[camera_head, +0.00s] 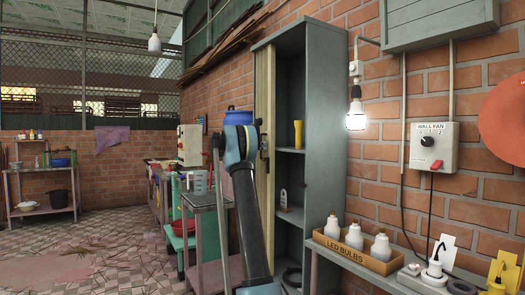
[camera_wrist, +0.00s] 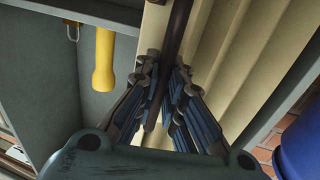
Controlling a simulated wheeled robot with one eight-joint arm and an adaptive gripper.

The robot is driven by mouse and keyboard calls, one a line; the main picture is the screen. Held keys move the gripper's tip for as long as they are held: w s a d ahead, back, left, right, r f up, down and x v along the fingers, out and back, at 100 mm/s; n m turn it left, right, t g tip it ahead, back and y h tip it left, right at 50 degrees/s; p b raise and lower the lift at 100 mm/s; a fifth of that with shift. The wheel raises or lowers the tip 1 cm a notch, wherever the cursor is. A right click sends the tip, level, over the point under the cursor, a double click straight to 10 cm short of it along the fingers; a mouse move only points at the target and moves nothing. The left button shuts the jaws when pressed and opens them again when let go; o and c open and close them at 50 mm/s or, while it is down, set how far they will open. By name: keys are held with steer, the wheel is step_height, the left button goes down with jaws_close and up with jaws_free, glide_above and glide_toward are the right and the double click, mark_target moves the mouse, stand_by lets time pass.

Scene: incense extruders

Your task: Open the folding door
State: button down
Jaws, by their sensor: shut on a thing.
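The cream pleated folding door (camera_head: 265,80) is bunched up at the left side of the grey cabinet (camera_head: 325,130), leaving the shelves open to view. In the wrist view the door (camera_wrist: 222,65) shows its pleats behind a dark upright handle bar (camera_wrist: 178,28). My gripper (camera_wrist: 166,88) has its ribbed fingers closed around this bar, one on each side. In the head view my gripper (camera_head: 263,145) is at the door's front edge, partly hidden by my arm.
A yellow flashlight-like object (camera_head: 298,134) stands on a cabinet shelf. A table (camera_head: 350,262) with a box of LED bulbs (camera_head: 352,254) is at the right. A grey cart (camera_head: 208,200) and a blue barrel (camera_head: 238,117) are left of the cabinet. Floor at the left is open.

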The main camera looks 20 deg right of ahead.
steer(key=shift+w+a, duration=0.15)
steer(key=shift+a, duration=0.05)
steer(key=c, duration=1.7)
jaws_free()
steer(key=shift+a, duration=0.1)
steer(key=shift+o, duration=0.2)
steer(key=a, duration=1.1)
steer(key=shift+s+a, duration=0.2)
steer(key=shift+a, duration=0.2)
steer(key=shift+f, duration=0.1)
